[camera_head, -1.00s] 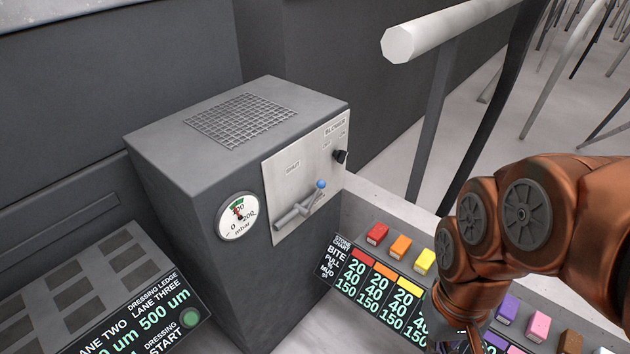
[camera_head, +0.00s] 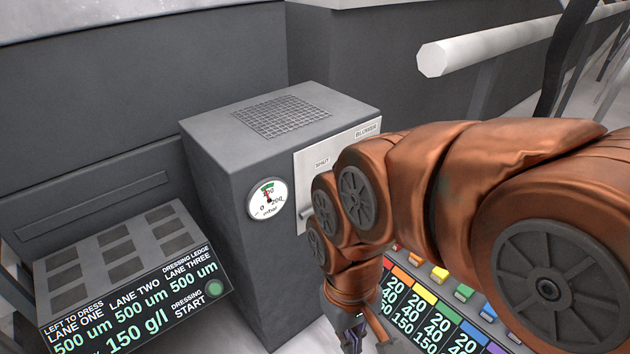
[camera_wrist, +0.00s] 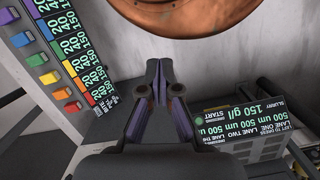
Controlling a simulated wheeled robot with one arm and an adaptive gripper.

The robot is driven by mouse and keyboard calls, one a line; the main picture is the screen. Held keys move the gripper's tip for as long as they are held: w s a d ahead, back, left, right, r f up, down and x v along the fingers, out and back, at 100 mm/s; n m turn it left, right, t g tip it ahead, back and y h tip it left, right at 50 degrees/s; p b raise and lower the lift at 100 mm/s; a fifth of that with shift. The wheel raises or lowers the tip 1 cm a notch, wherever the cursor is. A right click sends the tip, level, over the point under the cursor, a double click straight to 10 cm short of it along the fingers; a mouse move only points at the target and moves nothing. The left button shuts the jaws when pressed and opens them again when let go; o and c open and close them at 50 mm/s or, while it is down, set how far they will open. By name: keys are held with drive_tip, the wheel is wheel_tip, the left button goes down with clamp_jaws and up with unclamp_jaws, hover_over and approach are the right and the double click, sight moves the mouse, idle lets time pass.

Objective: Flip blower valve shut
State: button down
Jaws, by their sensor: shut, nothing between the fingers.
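The grey blower box (camera_head: 225,175) stands in the middle of the head view, with a pale control plate (camera_head: 312,172) marked SHUT and BLOWER on its right face. My arm covers most of the plate, so only a small part of the valve's grey metal (camera_head: 307,211) shows at the plate's lower left, and the lever's blue knob is hidden. My gripper (camera_head: 352,343) points down at the lower edge of the head view, in front of the box and below the plate. In the wrist view my gripper (camera_wrist: 160,68) has its fingertips together with nothing between them. The valve is not seen in the wrist view.
A round pressure gauge (camera_head: 268,199) is on the box's front. A lane display (camera_head: 140,290) with a green start button stands at left. A stone chart (camera_head: 430,325) with coloured blocks lies under my arm at right. A white rail (camera_head: 500,50) crosses the upper right.

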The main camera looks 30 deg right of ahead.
idle(0.3)
drive_tip(key=w+d+f+n+t+h+b, duration=0.1)
drive_tip(key=w+d+f+t+b, duration=0.1)
drive_tip(key=w+d, duration=0.45)
drive_tip(key=w+d+f+n+t+b, duration=0.1)
drive_tip(key=w+d+f+t+b, duration=0.15)
drive_tip(key=w, duration=0.75)
drive_tip(key=w+d+f+n+t+h+b, duration=0.1)
drive_tip(key=w+d+t+b, duration=0.15)
drive_tip(key=w+d, duration=0.45)
drive_tip(key=w+d+r+n+t+b, duration=0.1)
drive_tip(key=w+d+n+t+b, duration=0.2)
drive_tip(key=w+d+t, duration=0.4)
drive_tip(key=w+d+b, duration=0.1)
drive_tip(key=w+d, duration=0.2)
drive_tip(key=w, duration=0.3)
drive_tip(key=shift+w+r, duration=0.2)
drive_tip(key=shift+w, duration=0.05)
